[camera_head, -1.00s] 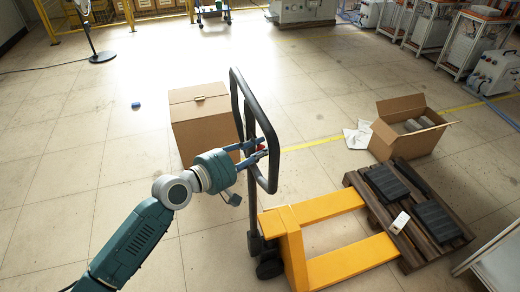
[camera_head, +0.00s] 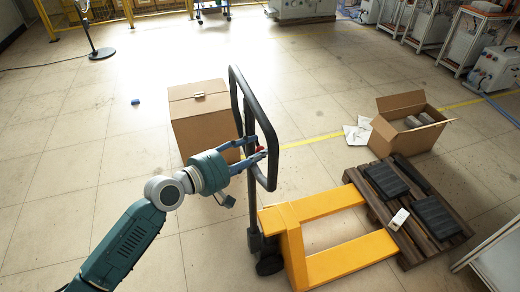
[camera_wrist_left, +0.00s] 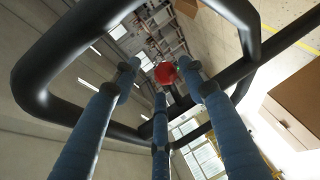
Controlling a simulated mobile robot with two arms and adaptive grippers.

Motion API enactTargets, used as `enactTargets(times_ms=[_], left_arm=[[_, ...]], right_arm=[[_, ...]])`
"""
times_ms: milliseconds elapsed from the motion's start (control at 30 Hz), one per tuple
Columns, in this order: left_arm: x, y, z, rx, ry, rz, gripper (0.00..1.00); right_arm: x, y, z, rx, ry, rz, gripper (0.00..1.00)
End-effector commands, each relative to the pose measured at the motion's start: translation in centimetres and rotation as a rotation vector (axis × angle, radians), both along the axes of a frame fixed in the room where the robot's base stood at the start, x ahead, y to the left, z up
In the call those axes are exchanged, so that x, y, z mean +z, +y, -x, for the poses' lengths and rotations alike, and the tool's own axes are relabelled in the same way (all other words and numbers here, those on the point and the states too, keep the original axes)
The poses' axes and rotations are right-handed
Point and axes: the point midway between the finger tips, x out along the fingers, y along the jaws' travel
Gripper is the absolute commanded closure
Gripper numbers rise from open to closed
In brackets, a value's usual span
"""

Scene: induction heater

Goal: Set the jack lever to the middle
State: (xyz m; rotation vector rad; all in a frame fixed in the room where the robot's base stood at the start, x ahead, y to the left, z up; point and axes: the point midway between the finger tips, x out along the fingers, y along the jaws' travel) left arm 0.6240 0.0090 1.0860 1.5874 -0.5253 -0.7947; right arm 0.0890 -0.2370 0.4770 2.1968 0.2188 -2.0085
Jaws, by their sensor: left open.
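The yellow pallet jack (camera_head: 294,243) stands on the floor with its black loop handle (camera_head: 236,92) upright. The red jack lever (camera_head: 260,149) sits inside the handle loop; its red end also shows in the left wrist view (camera_wrist_left: 166,73). My left gripper (camera_head: 258,148) is open at the handle loop, its blue fingers reaching to either side of the red lever. In the left wrist view the fingers (camera_wrist_left: 163,85) spread around the red end, and I cannot tell whether they touch it. My right gripper is not in view.
A closed cardboard box (camera_head: 202,120) stands behind the handle. An open cardboard box (camera_head: 408,125) stands at the right. The jack's forks reach a wooden pallet (camera_head: 398,238) with black items on it.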

Motion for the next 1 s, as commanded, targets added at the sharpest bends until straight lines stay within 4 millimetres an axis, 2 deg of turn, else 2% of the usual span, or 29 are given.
enactTargets(times_ms=[200,400,600,867,933,1000], left_arm=[[0.7,3.6,3.3,-0.001,0.005,-0.005,0.57],[1.3,6.1,5.6,0.0,0.006,-0.005,0.57],[1.7,7.2,6.6,-0.001,0.006,-0.003,0.57],[1.8,7.3,6.7,-0.001,0.006,-0.002,0.57],[1.6,7.3,6.7,-0.001,0.006,-0.003,0.57],[0.8,7.2,6.8,-0.002,0.005,-0.012,0.57]], right_arm=[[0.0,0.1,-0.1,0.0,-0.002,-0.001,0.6],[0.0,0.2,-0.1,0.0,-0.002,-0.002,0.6],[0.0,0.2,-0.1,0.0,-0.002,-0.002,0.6],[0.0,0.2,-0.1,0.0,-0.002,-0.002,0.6],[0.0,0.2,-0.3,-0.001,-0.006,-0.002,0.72],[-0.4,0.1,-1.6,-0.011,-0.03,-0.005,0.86]])
